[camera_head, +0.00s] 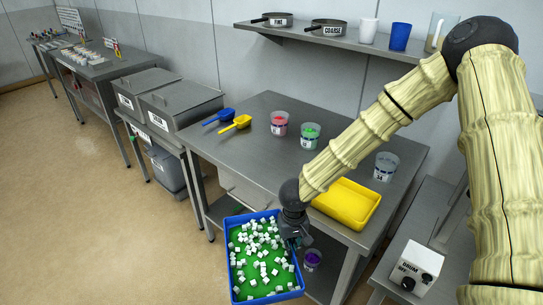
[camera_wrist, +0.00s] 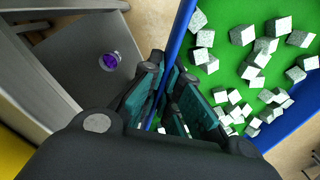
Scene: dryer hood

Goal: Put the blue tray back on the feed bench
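The blue tray (camera_head: 231,272) has a green floor and holds many small white cubes. It is in front of the steel feed bench (camera_head: 262,160), out over the floor and lower than the bench top. My gripper (camera_head: 297,237) is at the tray's right wall in the head view. In the wrist view my gripper (camera_wrist: 172,100) has its teal-padded fingers on both sides of the tray's blue wall (camera_wrist: 181,32), closed on it. The lower fingertips are partly hidden by the gripper body.
On the bench are a yellow tray (camera_head: 346,203), blue scoop (camera_head: 220,116), yellow scoop (camera_head: 236,124), and cups with red (camera_head: 279,123) and green (camera_head: 310,136) contents. A clear cup (camera_head: 386,166) stands at the right. A cup with purple contents (camera_head: 312,260) is on the lower shelf. The bench's front middle is clear.

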